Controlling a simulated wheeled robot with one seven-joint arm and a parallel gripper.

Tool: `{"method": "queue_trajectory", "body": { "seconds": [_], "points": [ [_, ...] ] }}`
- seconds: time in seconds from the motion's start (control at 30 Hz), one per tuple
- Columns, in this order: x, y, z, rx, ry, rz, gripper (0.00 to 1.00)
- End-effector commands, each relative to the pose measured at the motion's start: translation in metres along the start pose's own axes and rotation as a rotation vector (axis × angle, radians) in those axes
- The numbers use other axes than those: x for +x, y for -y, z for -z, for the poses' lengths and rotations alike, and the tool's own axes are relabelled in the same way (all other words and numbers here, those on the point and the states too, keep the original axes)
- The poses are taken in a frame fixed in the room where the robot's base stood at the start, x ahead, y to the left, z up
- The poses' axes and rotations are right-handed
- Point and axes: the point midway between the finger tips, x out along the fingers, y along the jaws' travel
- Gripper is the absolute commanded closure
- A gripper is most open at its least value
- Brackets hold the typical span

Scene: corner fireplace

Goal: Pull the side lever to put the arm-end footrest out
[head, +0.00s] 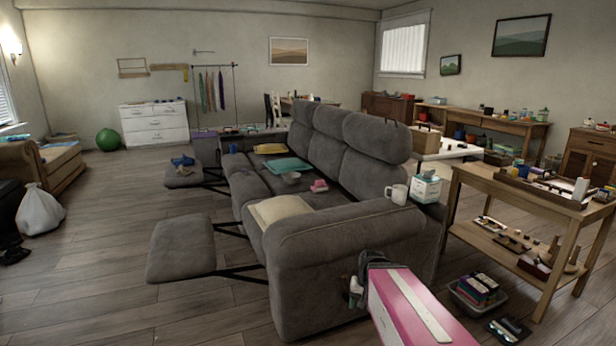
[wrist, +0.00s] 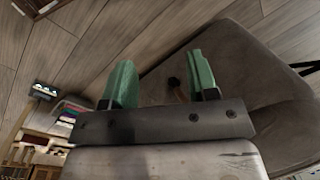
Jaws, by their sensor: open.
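A grey reclining sofa (head: 335,245) stands in the middle of the head view. Its near arm-end footrest (head: 182,249) is out in front on dark metal bars, roughly level. My gripper (head: 357,287) is low beside the outer side of the near armrest. In the wrist view my gripper (wrist: 162,80) shows two green fingers spread apart. Between them, beyond the fingertips, is a small lever (wrist: 177,89) with a dark knob and brownish stem, against the sofa's grey side. I cannot tell whether a finger touches it. In the head view the lever is hidden by my gripper and arm.
The far footrest (head: 183,177) is also out, with a blue item on it. A wooden table (head: 530,190) stands right of the sofa; a bin of boxes (head: 477,293) is on the floor near it.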

Motion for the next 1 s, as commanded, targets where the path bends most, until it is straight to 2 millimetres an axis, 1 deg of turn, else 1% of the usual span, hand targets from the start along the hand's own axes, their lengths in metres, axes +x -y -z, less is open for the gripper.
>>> {"method": "queue_trajectory", "body": {
  "seconds": [0.03, 0.1, 0.17, 0.2, 0.27, 0.3, 0.37, 0.47, 0.57, 0.7, 0.87, 0.97, 1.0],
  "points": [
    [-0.009, -0.002, -0.009, -0.048, -0.017, -0.042, 0.46],
    [-0.016, -0.005, -0.012, -0.098, -0.035, -0.088, 0.46],
    [-0.019, -0.007, -0.013, -0.124, -0.044, -0.113, 0.66],
    [-0.020, -0.008, -0.013, -0.135, -0.047, -0.123, 0.79],
    [-0.021, -0.008, -0.013, -0.142, -0.049, -0.130, 0.98],
    [-0.021, -0.009, -0.012, -0.142, -0.048, -0.132, 1.00],
    [-0.018, -0.009, -0.010, -0.133, -0.044, -0.143, 1.00],
    [-0.006, -0.010, -0.002, -0.096, -0.026, -0.198, 1.00],
    [0.012, -0.014, 0.012, -0.024, -0.012, -0.308, 1.00],
    [0.044, -0.019, 0.035, 0.113, -0.031, -0.528, 1.00],
    [0.077, -0.018, 0.067, 0.271, -0.163, -0.802, 1.00],
    [0.096, -0.010, 0.088, 0.357, -0.309, -0.956, 1.00],
    [0.102, -0.005, 0.097, 0.387, -0.382, -1.008, 1.00]
  ]
}}
